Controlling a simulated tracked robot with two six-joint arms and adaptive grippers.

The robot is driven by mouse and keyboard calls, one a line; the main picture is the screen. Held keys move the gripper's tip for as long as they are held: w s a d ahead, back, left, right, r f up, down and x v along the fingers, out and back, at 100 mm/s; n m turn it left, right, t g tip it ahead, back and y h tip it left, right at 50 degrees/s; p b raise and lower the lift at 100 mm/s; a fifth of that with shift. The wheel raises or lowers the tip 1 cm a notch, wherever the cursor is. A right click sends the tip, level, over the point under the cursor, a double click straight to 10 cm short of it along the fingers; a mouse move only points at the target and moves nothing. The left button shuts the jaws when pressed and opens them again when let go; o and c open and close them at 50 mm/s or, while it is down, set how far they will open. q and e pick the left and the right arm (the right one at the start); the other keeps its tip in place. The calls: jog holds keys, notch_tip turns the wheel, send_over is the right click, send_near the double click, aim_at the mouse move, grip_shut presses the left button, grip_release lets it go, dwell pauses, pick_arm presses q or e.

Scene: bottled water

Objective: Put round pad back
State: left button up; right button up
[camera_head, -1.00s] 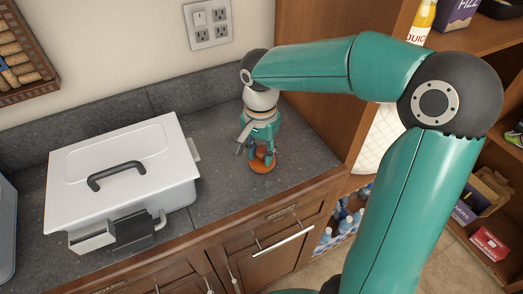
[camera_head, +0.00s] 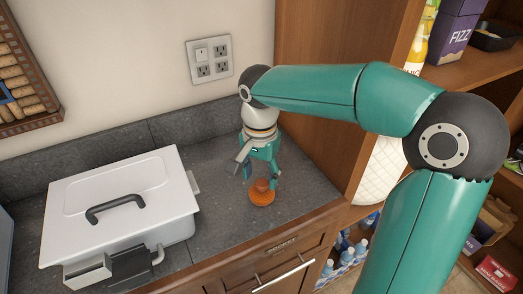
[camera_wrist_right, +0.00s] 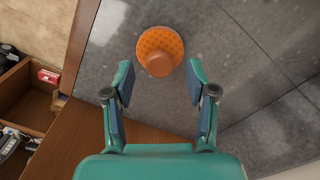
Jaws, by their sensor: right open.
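The round pad, an orange disc with a knob on top (camera_head: 262,193), lies on the dark grey countertop (camera_head: 215,225) near its front edge. It also shows in the right wrist view (camera_wrist_right: 160,48), just beyond my fingertips. My right gripper (camera_head: 260,172) is open and points down at the pad from above and behind it. My left gripper is not in view.
A white box with a black handle (camera_head: 118,190) stands on the counter to the left. A wooden cabinet side (camera_head: 325,100) rises close to the right of my gripper. A wall socket plate (camera_head: 209,58) is behind. Bare counter lies between box and pad.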

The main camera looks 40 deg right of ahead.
aim_at(260, 184)
notch_tip(260, 184, up, 8)
jog(key=shift+r+p, duration=0.15)
jog(key=shift+p, duration=0.2)
dwell(0.4)
